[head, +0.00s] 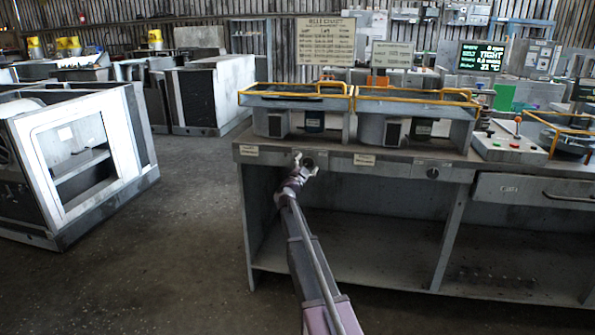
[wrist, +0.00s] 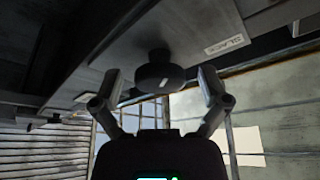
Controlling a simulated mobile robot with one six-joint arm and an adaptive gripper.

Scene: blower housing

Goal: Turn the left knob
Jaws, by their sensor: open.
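The left knob (head: 309,161) is a dark round knob on the front edge panel of the workbench. My gripper (head: 303,160) is right in front of it in the head view and partly covers it. In the wrist view the dark knob (wrist: 158,76), with a light mark on its face, sits between the two spread fingers of my gripper (wrist: 160,84). The fingers are open, with a visible gap on each side of the knob. The right knob (head: 433,173) is on the same panel, well to the right.
The workbench (head: 345,180) has open shelves below its panel. Trays with yellow rails (head: 295,96) and a control box with buttons (head: 505,145) stand on top. A drawer (head: 530,188) is at the right. A grey cabinet frame (head: 75,160) stands left, with clear floor (head: 190,230) between.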

